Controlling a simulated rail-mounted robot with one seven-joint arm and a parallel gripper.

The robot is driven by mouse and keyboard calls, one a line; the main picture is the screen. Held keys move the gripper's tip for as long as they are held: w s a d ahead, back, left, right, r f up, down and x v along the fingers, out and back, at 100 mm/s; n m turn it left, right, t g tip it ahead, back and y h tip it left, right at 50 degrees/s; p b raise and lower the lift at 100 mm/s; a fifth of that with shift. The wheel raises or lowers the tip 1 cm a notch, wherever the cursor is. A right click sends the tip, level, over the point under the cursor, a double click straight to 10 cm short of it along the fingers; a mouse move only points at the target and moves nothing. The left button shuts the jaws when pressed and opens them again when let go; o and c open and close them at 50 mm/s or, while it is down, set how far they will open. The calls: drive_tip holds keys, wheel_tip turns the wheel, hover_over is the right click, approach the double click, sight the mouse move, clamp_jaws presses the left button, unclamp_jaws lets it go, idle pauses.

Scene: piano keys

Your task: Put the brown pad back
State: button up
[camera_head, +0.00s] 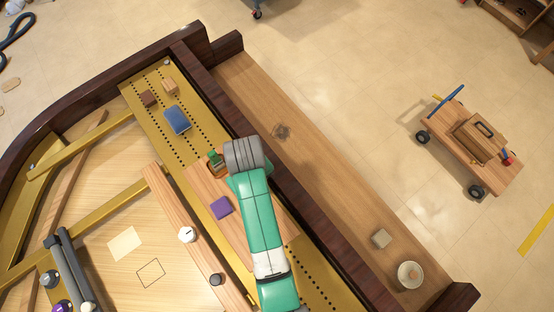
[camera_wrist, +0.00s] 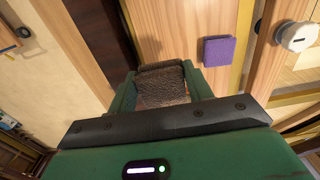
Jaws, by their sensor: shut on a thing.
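My gripper (camera_head: 217,160) is shut on a dark brown, rough-textured pad (camera_wrist: 162,86), which sits between its two green fingers in the wrist view. In the head view only a small brown part of the pad (camera_head: 216,171) shows at the fingers, beside my grey wrist. The pad is over or near the wooden plank on the gold plate. I cannot tell whether it touches anything below. A purple pad (camera_head: 221,207) lies flat on the plank (camera_head: 203,184); it also shows in the wrist view (camera_wrist: 218,51).
A blue pad (camera_head: 177,120), a brown block (camera_head: 148,98) and a tan block (camera_head: 170,86) sit farther up the gold plate (camera_head: 150,77). A pale yellow square (camera_head: 124,243) and a drawn square outline (camera_head: 151,273) are on the soundboard. A dark raised rim (camera_head: 228,97) runs alongside.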

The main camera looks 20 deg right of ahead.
wheel_tip(320, 180, down, 5)
drive_tip(key=shift+a+f, duration=0.15)
drive_tip(key=shift+f, duration=2.35)
drive_tip(key=shift+f+b, duration=0.1)
drive_tip(key=shift+b, duration=0.25)
drive_tip(key=o, duration=0.9)
drive_tip(key=shift+o, duration=0.2)
wheel_tip(320, 180, up, 12)
drive_tip(key=shift+r+p, duration=0.15)
drive_tip(key=shift+p, duration=0.35)
drive_tip(key=shift+w, duration=0.1)
